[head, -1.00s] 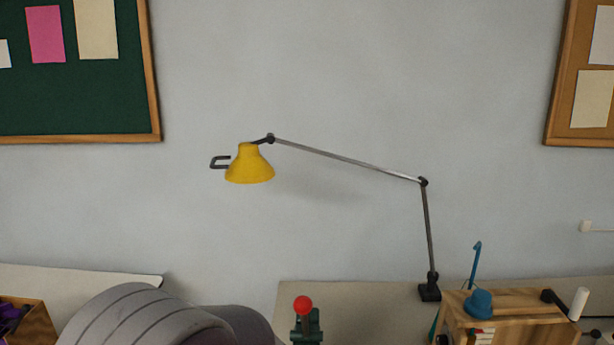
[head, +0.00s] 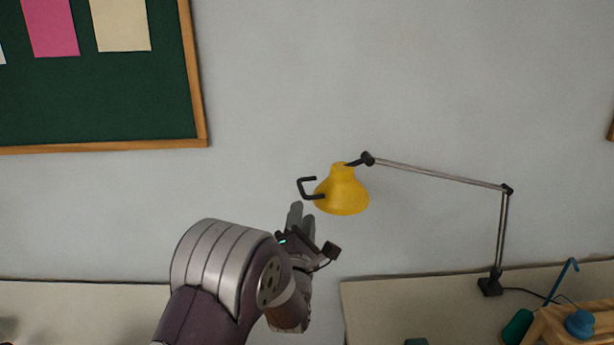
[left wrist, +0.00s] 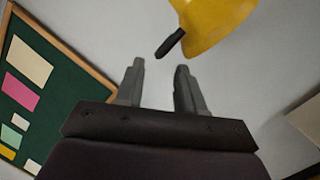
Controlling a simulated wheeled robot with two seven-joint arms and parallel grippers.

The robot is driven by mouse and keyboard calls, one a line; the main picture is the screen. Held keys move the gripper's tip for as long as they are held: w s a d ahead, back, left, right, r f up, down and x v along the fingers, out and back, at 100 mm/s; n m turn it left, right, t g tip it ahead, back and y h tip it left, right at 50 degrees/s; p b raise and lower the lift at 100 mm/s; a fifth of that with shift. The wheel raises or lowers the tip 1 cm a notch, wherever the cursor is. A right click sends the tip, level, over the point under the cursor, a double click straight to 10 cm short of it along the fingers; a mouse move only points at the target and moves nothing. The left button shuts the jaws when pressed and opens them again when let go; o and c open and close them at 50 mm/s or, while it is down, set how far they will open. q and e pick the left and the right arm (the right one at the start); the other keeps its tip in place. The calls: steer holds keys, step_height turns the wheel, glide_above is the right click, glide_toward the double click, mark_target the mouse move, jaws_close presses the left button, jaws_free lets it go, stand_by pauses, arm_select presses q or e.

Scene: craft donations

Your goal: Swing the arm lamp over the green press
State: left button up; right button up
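The arm lamp has a yellow shade (head: 342,190) on a jointed metal arm, with a black loop handle (head: 304,190) on its left side. My left gripper (head: 302,212) points up, just below the handle. Its fingers are apart and empty. In the left wrist view, the handle (left wrist: 170,44) and the shade (left wrist: 215,22) are beyond the open fingertips (left wrist: 160,66), not between them. A small green piece (head: 416,342) at the bottom edge of the head view may be the press; the rest is cut off. My right gripper is out of view.
The lamp's base (head: 490,285) stands on the right table (head: 385,300). A wooden box (head: 560,330) with a blue item (head: 580,323) and a green item (head: 518,326) are at the lower right. A green board (head: 100,90) hangs at upper left. The wall around the lamp is clear.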

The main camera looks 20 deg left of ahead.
mark_target(302, 189)
arm_select(q)
steer(key=p+x, duration=0.1)
steer(key=x, duration=0.2)
steer(key=p+x, duration=0.1)
steer(key=x, duration=0.1)
steer(key=p+x, duration=0.1)
steer(key=x, duration=0.2)
steer(key=shift+w+a+p, duration=0.25)
steer(key=shift+a+p, duration=0.1)
steer(key=shift+a, duration=0.15)
steer(key=shift+w+r, duration=0.1)
steer(key=shift+w, duration=0.55)
steer(key=shift+w+a, duration=0.15)
steer(key=shift+a, duration=0.1)
steer(key=shift+d, duration=0.1)
jaws_close()
